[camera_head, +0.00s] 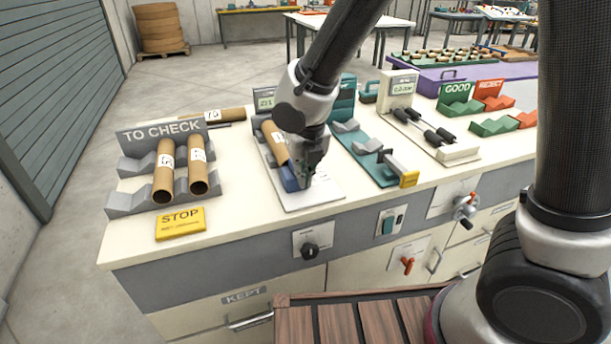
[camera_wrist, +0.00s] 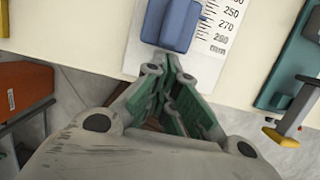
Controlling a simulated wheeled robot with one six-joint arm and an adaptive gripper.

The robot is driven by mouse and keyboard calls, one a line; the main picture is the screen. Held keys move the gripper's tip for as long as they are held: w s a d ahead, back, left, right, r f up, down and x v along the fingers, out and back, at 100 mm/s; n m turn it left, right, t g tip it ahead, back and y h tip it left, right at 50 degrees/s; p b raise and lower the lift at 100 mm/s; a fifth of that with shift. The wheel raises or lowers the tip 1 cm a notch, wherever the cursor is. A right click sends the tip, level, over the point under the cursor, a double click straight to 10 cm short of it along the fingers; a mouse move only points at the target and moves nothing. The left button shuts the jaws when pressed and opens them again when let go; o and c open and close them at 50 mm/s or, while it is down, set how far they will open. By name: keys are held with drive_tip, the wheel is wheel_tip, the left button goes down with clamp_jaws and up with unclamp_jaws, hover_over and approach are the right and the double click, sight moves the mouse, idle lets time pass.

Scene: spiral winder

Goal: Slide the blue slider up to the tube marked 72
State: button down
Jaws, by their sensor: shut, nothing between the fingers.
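The blue slider (camera_head: 289,179) sits at the near end of a white measuring board (camera_head: 318,194). It also shows at the top of the wrist view (camera_wrist: 172,22), beside a printed mm scale. A brown tube (camera_head: 272,143) lies on the board beyond the slider; its marking is too small to read surely and my wrist partly hides it. In the head view I cannot tell whether slider and tube touch. My gripper (camera_head: 306,180) is shut and empty, pointing down at the slider's near right side. In the wrist view its fingertips (camera_wrist: 168,64) are close to the slider's near end.
Another tube (camera_head: 214,115) lies behind. A teal gauge (camera_head: 372,155) and a white tester (camera_head: 440,140) are to the right.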

drive_tip(key=shift+w, duration=0.1)
drive_tip(key=w, duration=0.1)
drive_tip(key=w+a, duration=0.1)
drive_tip(key=w, duration=0.1)
drive_tip(key=shift+s, duration=0.15)
idle(0.4)
